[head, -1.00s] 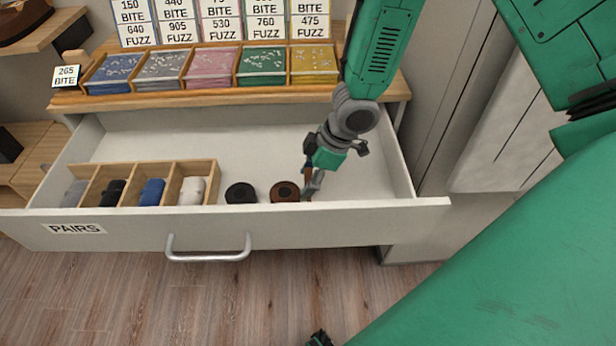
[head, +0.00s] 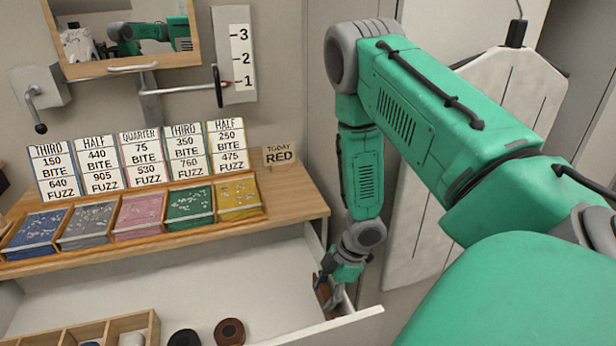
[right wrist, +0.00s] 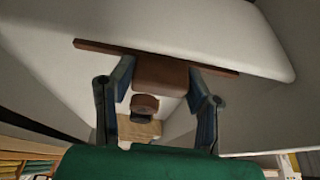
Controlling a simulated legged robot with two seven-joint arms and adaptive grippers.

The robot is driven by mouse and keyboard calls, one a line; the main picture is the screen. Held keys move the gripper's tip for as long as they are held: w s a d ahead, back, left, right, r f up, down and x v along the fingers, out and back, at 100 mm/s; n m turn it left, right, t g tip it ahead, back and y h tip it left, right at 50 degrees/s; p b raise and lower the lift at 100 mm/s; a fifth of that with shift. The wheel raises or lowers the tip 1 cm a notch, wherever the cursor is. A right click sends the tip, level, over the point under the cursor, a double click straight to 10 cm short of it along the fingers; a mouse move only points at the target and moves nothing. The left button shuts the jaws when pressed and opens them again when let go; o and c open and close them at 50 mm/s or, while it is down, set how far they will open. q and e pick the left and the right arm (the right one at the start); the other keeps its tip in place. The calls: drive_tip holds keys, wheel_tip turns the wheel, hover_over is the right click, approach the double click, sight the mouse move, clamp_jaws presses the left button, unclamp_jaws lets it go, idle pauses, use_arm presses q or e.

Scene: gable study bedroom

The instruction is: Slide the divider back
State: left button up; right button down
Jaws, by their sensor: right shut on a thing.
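The divider is a thin brown board (right wrist: 100,47) with a brown block (right wrist: 160,72) at its middle, seen in the right wrist view. My right gripper (right wrist: 160,85) has its two fingers on either side of this block and is shut on it. In the head view the right gripper (head: 328,285) is low inside the open drawer (head: 240,285), close to its right side wall. Only a small brown part of the divider (head: 323,291) shows there, the rest being hidden by the gripper. My left gripper is out of view.
A brown roll (head: 230,331) and a black roll (head: 184,338) lie left of the gripper in the drawer, beside a wooden compartment box (head: 152,325). Above are bins of coloured packets (head: 138,216) and a card reading TODAY RED (head: 281,156). The drawer floor between rolls and gripper is clear.

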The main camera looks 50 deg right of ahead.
drive_tip(key=shift+s+d+f, duration=0.1)
drive_tip(key=shift+s+d, duration=0.05)
drive_tip(key=shift+d, duration=0.05)
drive_tip(key=c, duration=0.8)
unclamp_jaws()
drive_tip(key=shift+c, duration=0.2)
drive_tip(key=shift+r, duration=0.5)
wheel_tip(320, 180, up, 9)
drive_tip(key=shift+f, duration=0.1)
drive_tip(key=shift+d, duration=0.1)
